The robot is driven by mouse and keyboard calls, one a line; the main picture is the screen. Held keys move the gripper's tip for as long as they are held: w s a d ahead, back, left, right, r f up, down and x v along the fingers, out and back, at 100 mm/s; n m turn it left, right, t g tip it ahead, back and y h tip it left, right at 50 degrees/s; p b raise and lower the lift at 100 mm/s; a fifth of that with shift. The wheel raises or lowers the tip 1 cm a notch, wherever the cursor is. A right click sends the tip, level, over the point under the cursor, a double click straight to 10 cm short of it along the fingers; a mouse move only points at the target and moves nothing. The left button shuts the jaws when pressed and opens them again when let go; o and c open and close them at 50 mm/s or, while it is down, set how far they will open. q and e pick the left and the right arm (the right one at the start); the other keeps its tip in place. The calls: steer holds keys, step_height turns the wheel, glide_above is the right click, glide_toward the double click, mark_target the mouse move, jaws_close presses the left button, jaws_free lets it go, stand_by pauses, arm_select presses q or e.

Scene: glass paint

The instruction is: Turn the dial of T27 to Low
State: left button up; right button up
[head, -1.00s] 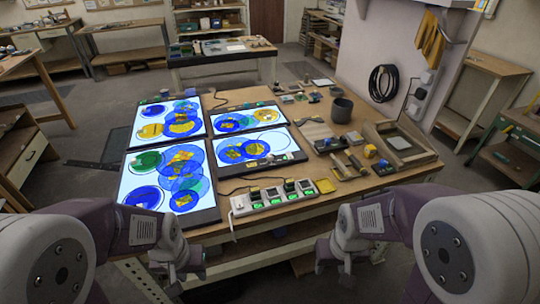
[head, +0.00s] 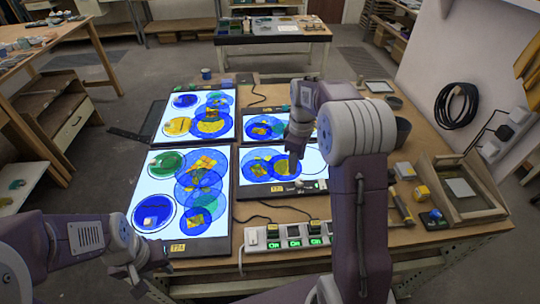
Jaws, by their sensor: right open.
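Four lit panels with blue and yellow discs lie on the workbench. The lower right panel (head: 262,178) has a small yellow label (head: 277,189) on its front edge, too small to read surely, with a small knob-like part (head: 299,183) beside it. The front left panel (head: 150,180) has a label (head: 177,247) that looks like T2A. My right gripper (head: 294,154) points down above the lower right panel, behind its front edge; it is open, its fingertips small in view. My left gripper (head: 143,272) is low at the front left, off the bench; its jaws are unclear.
A power strip (head: 268,240) with green-lit switches lies at the bench front, its cables running to the panels. A wooden frame tray (head: 455,205), a yellow item (head: 422,193) and a dark cup (head: 402,130) are at the right. My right arm hides part of the bench.

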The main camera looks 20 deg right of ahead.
mark_target(299, 180)
steer(key=shift+s+d+f+m, duration=0.15)
steer(key=shift+s+d+f, duration=0.15)
steer(key=shift+d+f, duration=0.15)
steer(key=shift+s+d+f+m, duration=0.15)
steer(key=shift+s+d+f, duration=0.15)
steer(key=shift+f, duration=0.2)
steer(key=f, duration=0.2)
steer(key=w+f, duration=0.1)
steer(key=f, duration=0.4)
steer(key=shift+w+d+f+p, duration=0.15)
steer(key=shift+w+d+p, duration=0.05)
steer(key=shift+d+p, duration=0.1)
steer(key=shift+s+a+f, duration=0.1)
steer(key=shift+s+f, duration=0.15)
steer(key=shift+f, duration=0.2)
steer(key=shift+w+f, duration=0.1)
steer(key=shift+w, duration=0.05)
steer(key=shift+c, duration=0.6)
arm_select(q)
steer(key=shift+s+a+r, duration=0.15)
steer(key=shift+s+r, duration=0.05)
steer(key=shift+r, duration=0.5)
arm_select(e)
jaws_close()
